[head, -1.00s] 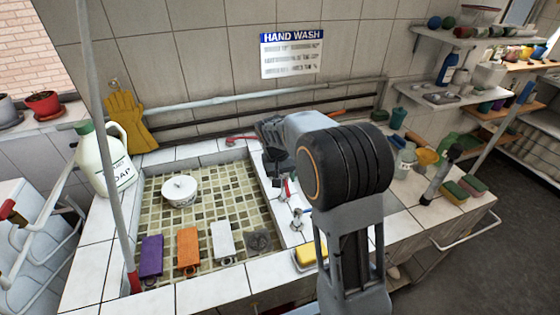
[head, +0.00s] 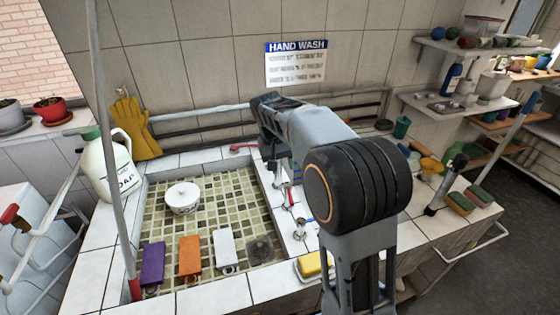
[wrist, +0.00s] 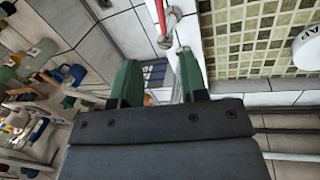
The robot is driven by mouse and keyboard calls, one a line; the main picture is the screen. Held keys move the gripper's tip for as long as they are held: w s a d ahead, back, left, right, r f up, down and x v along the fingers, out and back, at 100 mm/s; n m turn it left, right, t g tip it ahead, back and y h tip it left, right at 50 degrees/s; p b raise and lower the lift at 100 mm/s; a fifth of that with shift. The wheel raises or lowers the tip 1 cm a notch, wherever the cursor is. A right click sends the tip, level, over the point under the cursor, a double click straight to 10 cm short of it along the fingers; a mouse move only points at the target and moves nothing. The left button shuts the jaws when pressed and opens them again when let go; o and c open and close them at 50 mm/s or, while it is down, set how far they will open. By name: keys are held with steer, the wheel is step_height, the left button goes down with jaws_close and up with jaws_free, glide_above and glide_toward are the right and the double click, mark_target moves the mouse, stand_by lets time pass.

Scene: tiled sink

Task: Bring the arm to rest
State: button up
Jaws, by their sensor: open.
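My gripper (wrist: 158,75) shows in the wrist view with two green fingers spread apart and nothing between them. In the head view my arm rises from the bottom, bends at a dark joint and reaches back above the sink's right edge. The gripper's fingers are mostly hidden behind the arm there. Below and beyond the fingers, the wrist view shows a red-handled tap part (wrist: 160,18) and the tiled sink basin (wrist: 226,40). The gripper appears apart from the things around it.
A soap jug (head: 107,168) stands left. A yellow sponge (head: 313,263) lies near my arm. Bottles and sponges crowd the right counter. A wall with pipes is behind.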

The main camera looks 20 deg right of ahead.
steer(key=s+a+f+n+t+y, duration=0.2)
steer(key=s+t, duration=0.2)
steer(key=s, duration=1.6)
steer(key=shift+c, duration=0.5)
stand_by(0.3)
